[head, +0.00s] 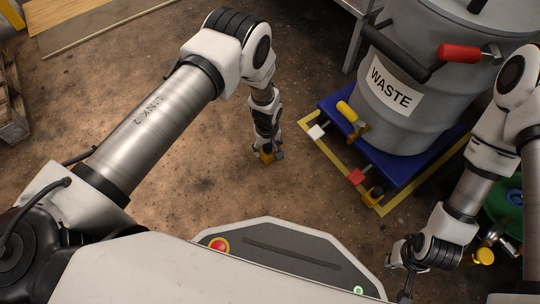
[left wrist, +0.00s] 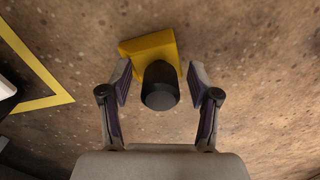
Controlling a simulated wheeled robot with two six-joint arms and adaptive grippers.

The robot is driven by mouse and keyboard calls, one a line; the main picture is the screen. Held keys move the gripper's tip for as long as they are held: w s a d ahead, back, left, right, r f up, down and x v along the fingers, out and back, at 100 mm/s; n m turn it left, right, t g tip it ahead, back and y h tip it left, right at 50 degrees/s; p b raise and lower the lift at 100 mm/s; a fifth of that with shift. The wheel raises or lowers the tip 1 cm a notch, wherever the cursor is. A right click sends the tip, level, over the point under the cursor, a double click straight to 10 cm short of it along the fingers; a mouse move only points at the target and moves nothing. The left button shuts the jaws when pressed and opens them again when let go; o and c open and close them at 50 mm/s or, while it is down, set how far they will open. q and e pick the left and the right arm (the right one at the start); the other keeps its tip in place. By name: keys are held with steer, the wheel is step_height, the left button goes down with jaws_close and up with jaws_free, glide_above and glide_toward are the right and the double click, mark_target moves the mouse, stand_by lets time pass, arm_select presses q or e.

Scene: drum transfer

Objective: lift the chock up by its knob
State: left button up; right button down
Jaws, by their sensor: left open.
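The chock is a yellow block with a black knob on top. In the left wrist view, the yellow block (left wrist: 150,45) lies on the floor and its black knob (left wrist: 160,86) points toward the camera. My left gripper (left wrist: 162,80) is open, with one finger on each side of the knob and gaps showing between fingers and knob. In the head view, the chock (head: 267,157) is mostly hidden under my left gripper (head: 267,150). My right gripper (head: 404,292) is at the bottom edge, partly cut off, with no clear view of its fingers.
A grey drum labelled WASTE (head: 400,100) stands on a blue dolly (head: 404,178) at the right, inside a yellow floor outline (head: 327,163). The floor left of the chock is clear.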

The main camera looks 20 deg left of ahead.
arm_select(q)
steer(key=shift+r, duration=0.15)
jaws_close()
